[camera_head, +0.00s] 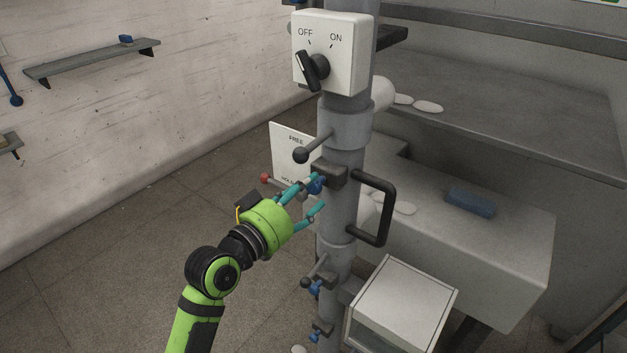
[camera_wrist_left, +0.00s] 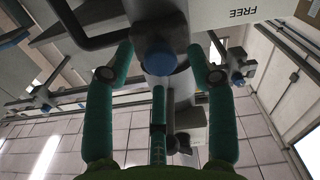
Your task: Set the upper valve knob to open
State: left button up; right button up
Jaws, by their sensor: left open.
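The upper valve knob (camera_head: 316,186) is the highest of several small blue knobs on the grey column (camera_head: 340,215). My left gripper (camera_head: 317,192), with teal fingers, is open right at this knob in the head view. In the left wrist view the round blue knob (camera_wrist_left: 160,56) lies between the spread fingertips of the left gripper (camera_wrist_left: 160,60), with a third finger below it. I cannot tell whether any finger touches it. The fingers partly cover the knob in the head view, and I see no readable open mark. My right gripper is not in view.
Above is an OFF/ON switch box (camera_head: 328,50) with a black knob towards OFF. A black-ball lever (camera_head: 302,155), a FREE sign (camera_head: 289,140) and a red ball (camera_head: 265,178) are close by. A black handle (camera_head: 387,208) juts right. Lower blue knobs (camera_head: 314,289) sit below.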

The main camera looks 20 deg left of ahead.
aim_at(311, 188)
pick_arm(q)
jog(key=shift+p+x, duration=0.35)
jog(key=shift+x, duration=1.2)
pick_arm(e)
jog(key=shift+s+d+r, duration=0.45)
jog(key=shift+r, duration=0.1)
